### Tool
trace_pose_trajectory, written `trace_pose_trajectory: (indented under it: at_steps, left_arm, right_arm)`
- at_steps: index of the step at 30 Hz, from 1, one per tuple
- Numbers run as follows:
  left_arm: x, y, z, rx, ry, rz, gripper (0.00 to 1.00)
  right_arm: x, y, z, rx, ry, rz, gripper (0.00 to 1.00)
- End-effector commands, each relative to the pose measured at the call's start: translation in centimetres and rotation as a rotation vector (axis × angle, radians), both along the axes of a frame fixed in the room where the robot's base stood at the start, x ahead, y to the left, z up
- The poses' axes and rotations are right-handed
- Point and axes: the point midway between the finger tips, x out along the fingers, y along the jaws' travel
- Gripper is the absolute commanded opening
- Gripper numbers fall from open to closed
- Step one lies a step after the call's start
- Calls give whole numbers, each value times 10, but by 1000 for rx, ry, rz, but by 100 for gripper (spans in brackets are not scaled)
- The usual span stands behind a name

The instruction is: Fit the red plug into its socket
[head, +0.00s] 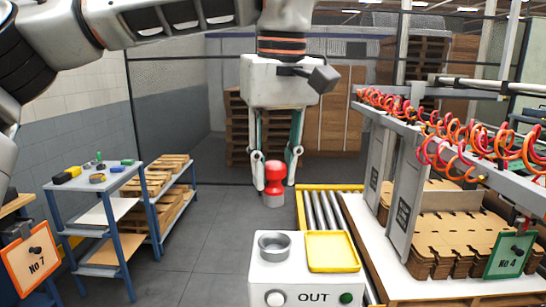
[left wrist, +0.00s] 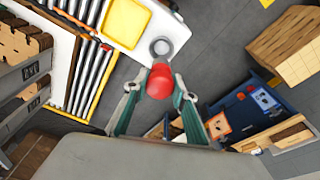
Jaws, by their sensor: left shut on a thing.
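The red plug (head: 273,178) has a red knobbed top and a grey lower end. My left gripper (head: 274,186) is shut on it and holds it upright in the air, above and behind the white box in the head view. In the left wrist view the red plug (left wrist: 160,82) sits between the fingers of the gripper (left wrist: 158,86). The socket, a round grey metal ring (head: 274,245), stands on the left of the white box's top. In the left wrist view the socket (left wrist: 161,47) shows just beyond the plug. Plug and socket are apart. My right gripper is not in view.
The white box (head: 306,284) also bears a yellow tray (head: 331,251) beside the socket, and buttons on its front. A roller conveyor (head: 322,208) lies behind it. Cardboard stacks (head: 455,240) and red hoses stand right. A blue-framed shelf (head: 97,180) stands left, with open floor between.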

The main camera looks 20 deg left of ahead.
Motion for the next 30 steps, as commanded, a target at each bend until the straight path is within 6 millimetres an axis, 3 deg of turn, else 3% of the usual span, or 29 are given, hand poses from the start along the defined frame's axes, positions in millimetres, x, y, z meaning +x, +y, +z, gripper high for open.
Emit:
trace_pose_trajectory:
  at_steps: [12, 30]
  left_arm:
    - [0, 0, -24, -1, 1, -1, 4]
    - [0, 0, -65, 0, 0, 0, 4]
  right_arm:
    - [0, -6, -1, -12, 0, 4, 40]
    - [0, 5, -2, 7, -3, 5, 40]
